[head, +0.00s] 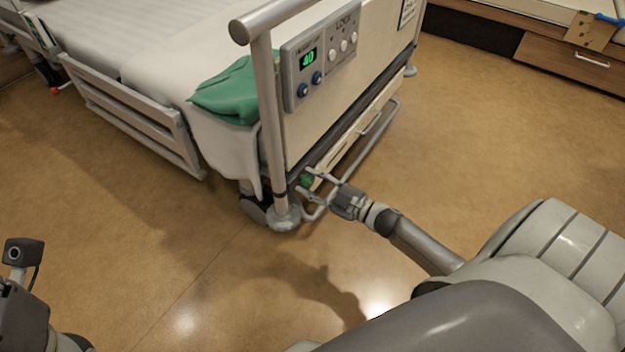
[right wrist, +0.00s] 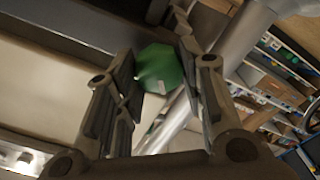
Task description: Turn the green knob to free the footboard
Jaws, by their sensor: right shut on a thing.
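The green knob (head: 306,180) is low on the bed end, just right of the foot of the corner post. My right gripper (head: 315,182) reaches it from the lower right and is shut on it. In the right wrist view the faceted green knob (right wrist: 160,68) is between the two finger pads of my right gripper (right wrist: 156,62), which cover its sides. The footboard (head: 375,65) is a cream panel standing upright at the bed end. Of my left arm only a wrist part with a camera shows at the lower left; its fingers are out of view.
A grey control box (head: 320,58) with a green display reading 40 is on the footboard. A metal post (head: 267,110) and a low rail (head: 370,130) are close to the knob. A green cloth (head: 228,93) lies on the bed. The floor (head: 500,130) to the right is clear.

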